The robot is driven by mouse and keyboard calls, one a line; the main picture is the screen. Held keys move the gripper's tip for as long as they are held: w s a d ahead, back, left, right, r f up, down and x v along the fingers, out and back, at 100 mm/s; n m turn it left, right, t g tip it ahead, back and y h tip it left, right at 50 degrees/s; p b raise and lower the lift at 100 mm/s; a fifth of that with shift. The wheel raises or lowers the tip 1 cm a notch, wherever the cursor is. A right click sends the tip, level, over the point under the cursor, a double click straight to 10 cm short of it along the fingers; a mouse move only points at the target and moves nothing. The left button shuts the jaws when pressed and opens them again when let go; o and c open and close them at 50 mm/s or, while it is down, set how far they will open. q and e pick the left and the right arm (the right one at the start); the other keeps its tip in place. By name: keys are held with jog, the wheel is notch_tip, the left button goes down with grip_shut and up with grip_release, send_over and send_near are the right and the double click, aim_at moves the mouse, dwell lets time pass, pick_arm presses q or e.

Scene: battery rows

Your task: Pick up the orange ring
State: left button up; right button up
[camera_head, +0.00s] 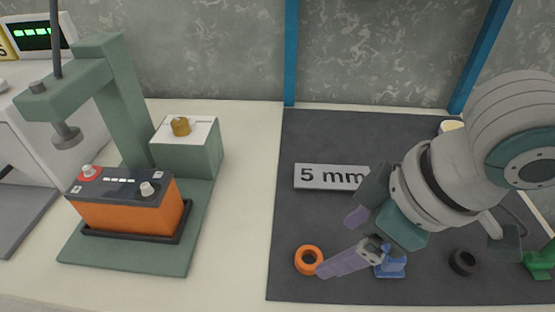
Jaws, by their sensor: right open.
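The orange ring (299,264) lies flat on the dark mat (285,200), near the mat's front left. My right gripper (338,244) comes in from the right with its two purple-grey fingers spread apart and nothing between them. Its nearer fingertip is right beside the ring in the picture, at the ring's right edge; I cannot tell whether they touch. The other fingertip is farther back, behind and to the right of the ring. My left gripper does not show.
A blue part (391,268) sits partly behind my gripper. A black ring (463,262) and a green part (540,260) lie farther right. An orange battery (130,216) sits in a green press stand (130,258) at left.

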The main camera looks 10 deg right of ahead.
aim_at(308, 263)
jog(key=shift+x, duration=1.1)
jog(key=b+x, duration=0.2)
jog(key=x, duration=0.3)
jog(key=shift+a+f, duration=0.15)
jog(key=c, duration=0.5)
grip_shut()
